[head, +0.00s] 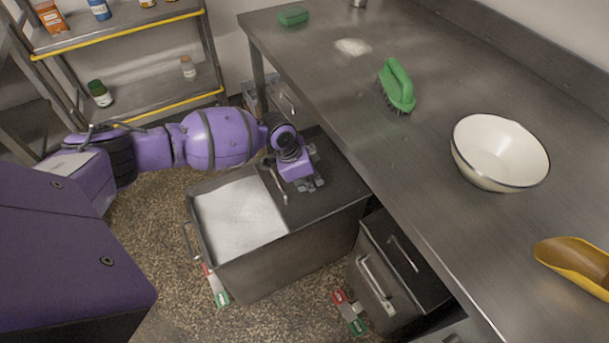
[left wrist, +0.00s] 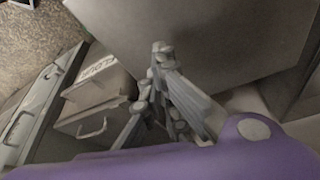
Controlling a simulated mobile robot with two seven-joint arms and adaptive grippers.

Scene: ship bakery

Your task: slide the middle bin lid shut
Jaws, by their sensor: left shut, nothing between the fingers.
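The middle bin (head: 290,262) stands on the floor, partly under the steel table. Its dark lid (head: 338,188) covers the right part, and the left part is open, showing white powder (head: 236,217). A bar handle (head: 275,184) sits at the lid's left edge. My left gripper (head: 314,182) is shut and empty, just right of the handle and low over the lid; whether it touches the lid I cannot tell. The left wrist view shows its fingers (left wrist: 150,80) close up, with nothing held. My right gripper is not in view.
A near bin (head: 405,262) with its lid on stands right of the middle bin. The table (head: 440,215) overhangs the bins and carries a green brush (head: 397,86), a white bowl (head: 499,152) and a yellow scoop (head: 575,263). A shelf rack (head: 130,35) stands back left.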

